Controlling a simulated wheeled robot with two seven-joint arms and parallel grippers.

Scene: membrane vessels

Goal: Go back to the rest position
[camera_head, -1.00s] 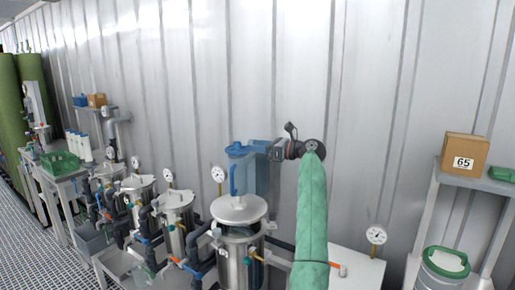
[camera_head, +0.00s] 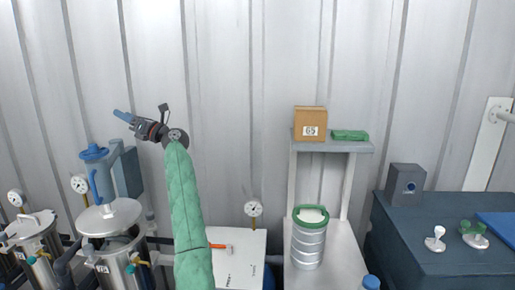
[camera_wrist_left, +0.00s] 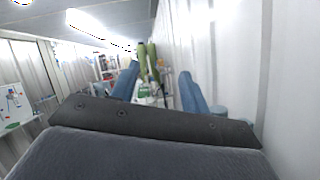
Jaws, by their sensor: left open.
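My left gripper (camera_head: 123,115) is at the end of my green-sleeved arm, raised in front of the corrugated wall and pointing left. It appears above the blue jug (camera_head: 96,172) in the picture, apart from it. In the left wrist view its two blue fingers (camera_wrist_left: 160,82) stand wide apart with nothing between them. The steel vessel (camera_head: 110,222) with a domed lid stands below, at the lower left. My right gripper is not in view.
Right of my arm are a white box (camera_head: 240,262) with a gauge (camera_head: 253,209), a steel canister (camera_head: 309,243) with a green rim, and a shelf (camera_head: 360,147) bearing a carton (camera_head: 310,122). A dark cabinet (camera_head: 410,235) stands at the right. The upper wall area is clear.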

